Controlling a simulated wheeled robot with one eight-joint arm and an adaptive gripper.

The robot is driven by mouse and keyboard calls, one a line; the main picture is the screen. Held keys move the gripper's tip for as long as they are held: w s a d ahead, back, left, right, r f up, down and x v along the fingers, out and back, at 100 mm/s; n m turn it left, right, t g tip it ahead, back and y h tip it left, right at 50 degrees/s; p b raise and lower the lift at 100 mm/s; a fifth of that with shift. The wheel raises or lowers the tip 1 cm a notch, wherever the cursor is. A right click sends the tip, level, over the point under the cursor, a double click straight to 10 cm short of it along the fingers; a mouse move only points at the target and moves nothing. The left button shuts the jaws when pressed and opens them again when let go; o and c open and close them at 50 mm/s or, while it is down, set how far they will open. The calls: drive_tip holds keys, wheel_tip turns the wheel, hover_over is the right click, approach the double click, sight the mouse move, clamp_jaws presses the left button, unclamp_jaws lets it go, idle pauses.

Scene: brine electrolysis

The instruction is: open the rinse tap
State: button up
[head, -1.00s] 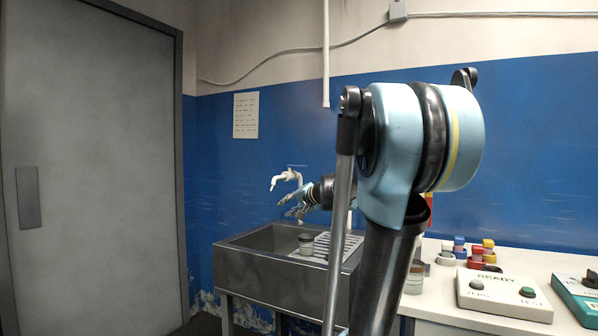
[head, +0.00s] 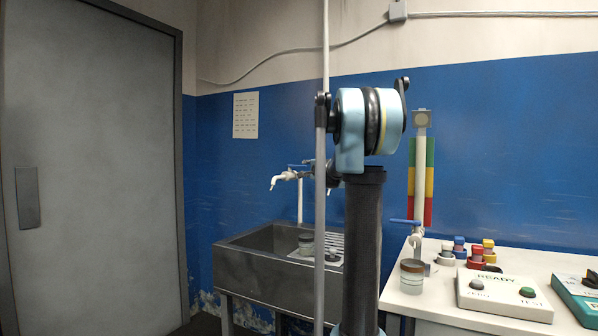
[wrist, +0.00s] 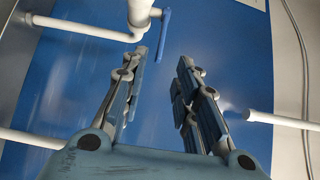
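The rinse tap (head: 284,179) is a white spout on a riser pipe above the sink, with a blue lever (head: 297,166) on top. In the wrist view the tap's white pipe (wrist: 140,12) is at the top, and the blue lever (wrist: 164,34) lies just past my fingertips, in line with the gap between them. My gripper (wrist: 164,60) is open and empty, with its two fingers apart. In the head view my gripper (head: 309,164) is close to the tap at lever height, mostly hidden behind my own arm.
The metal sink (head: 250,270) holds a small jar (head: 306,241). A grey door (head: 92,170) is at left.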

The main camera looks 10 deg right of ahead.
drive_tip(key=w, duration=0.4)
drive_tip(key=w+a, duration=0.1)
drive_tip(key=w, duration=0.4)
drive_tip(key=w+a, duration=0.1)
drive_tip(key=w, duration=0.3)
drive_tip(key=shift+w+a, duration=0.1)
drive_tip(key=shift+w, duration=0.3)
